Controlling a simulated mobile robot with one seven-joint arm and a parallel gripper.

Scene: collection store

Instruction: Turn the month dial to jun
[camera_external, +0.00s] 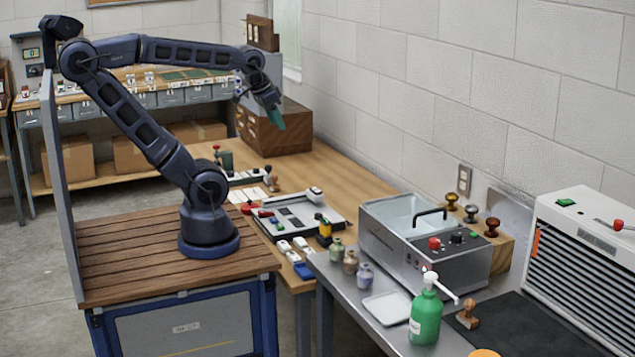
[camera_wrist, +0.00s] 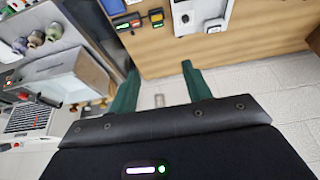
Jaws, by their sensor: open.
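I cannot make out a month dial or any month lettering in either view. My gripper (camera_external: 276,119) is raised over the back part of the wooden table, in front of the brown drawer cabinet. In the wrist view its two green fingers (camera_wrist: 160,84) are apart, with nothing between them. A grey flat device (camera_external: 293,212) with dark panels and a red knob at its left lies on the table, well below and nearer than the gripper. Whether it bears the dial is too small to tell.
The brown drawer cabinet (camera_external: 273,127) stands at the table's back. A metal basin (camera_external: 425,240), a green pump bottle (camera_external: 425,318) and small jars (camera_external: 350,262) stand on the grey bench. A white louvred unit (camera_external: 585,260) is at right. The wooden table (camera_external: 335,165) has clear room behind the device.

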